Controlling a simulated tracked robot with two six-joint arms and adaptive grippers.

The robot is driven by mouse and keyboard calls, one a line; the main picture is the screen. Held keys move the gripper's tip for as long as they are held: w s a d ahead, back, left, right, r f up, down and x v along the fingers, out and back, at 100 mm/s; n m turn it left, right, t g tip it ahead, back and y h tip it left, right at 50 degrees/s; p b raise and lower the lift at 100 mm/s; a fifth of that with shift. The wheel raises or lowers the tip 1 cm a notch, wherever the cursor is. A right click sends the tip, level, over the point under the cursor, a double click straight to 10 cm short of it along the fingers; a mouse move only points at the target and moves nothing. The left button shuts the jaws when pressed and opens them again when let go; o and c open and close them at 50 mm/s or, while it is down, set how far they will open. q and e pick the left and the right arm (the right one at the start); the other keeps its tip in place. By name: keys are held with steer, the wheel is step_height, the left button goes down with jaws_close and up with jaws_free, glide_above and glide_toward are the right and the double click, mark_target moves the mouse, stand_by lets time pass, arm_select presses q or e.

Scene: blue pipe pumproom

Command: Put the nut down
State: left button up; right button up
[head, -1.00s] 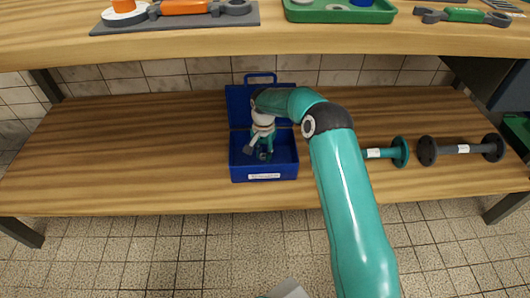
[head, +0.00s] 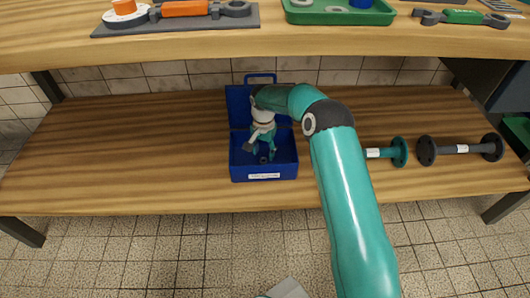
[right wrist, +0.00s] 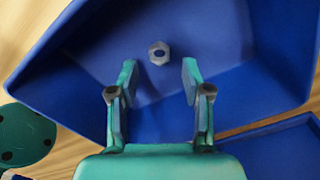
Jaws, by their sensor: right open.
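A small grey hex nut (right wrist: 159,52) lies inside the open blue toolbox (right wrist: 215,75), on its blue inner surface, in the right wrist view. My right gripper (right wrist: 158,82) is open, with its two fingers apart and nothing between them. The nut shows beyond the gap between the fingertips, apart from both. In the head view the right gripper (head: 260,150) points down into the toolbox (head: 264,173) on the lower shelf. I cannot make out the nut surely in that view. My left gripper is not in view.
A teal flanged pipe (head: 399,152) and a dark flanged pipe (head: 460,149) lie on the lower shelf to the right. The shelf left of the toolbox is clear. The upper shelf (head: 270,40) holds a green tray (head: 340,17) and wrenches.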

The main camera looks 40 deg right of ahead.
step_height(320, 180, up, 7)
steer(key=p, duration=0.2)
stand_by(0.5)
